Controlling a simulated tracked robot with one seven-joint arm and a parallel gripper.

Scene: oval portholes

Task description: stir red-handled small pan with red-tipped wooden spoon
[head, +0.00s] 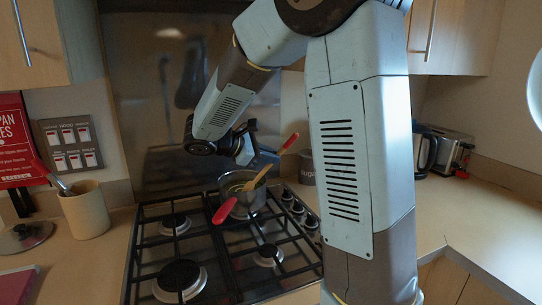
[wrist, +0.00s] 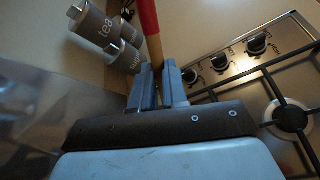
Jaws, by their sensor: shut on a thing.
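The small pan (head: 241,196) is steel and stands on the back right part of the gas hob, with its red handle (head: 225,210) toward the front left. The wooden spoon (head: 256,180) leans tilted in the pan, its red tip (head: 291,141) up to the right; its lower end is inside the pan. My gripper (head: 250,160) is above the pan, at the spoon. In the wrist view my gripper (wrist: 160,85) is shut on the spoon's wooden shaft (wrist: 154,48), just below the red part (wrist: 148,15). The pan is out of sight in the wrist view.
The gas hob (head: 215,250) has several black grates and knobs (head: 300,207) on its right. A utensil pot (head: 85,210) stands left of it. A canister (head: 307,168) stands behind the knobs, close to the spoon. A kettle (head: 424,150) and toaster (head: 453,150) are at the right.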

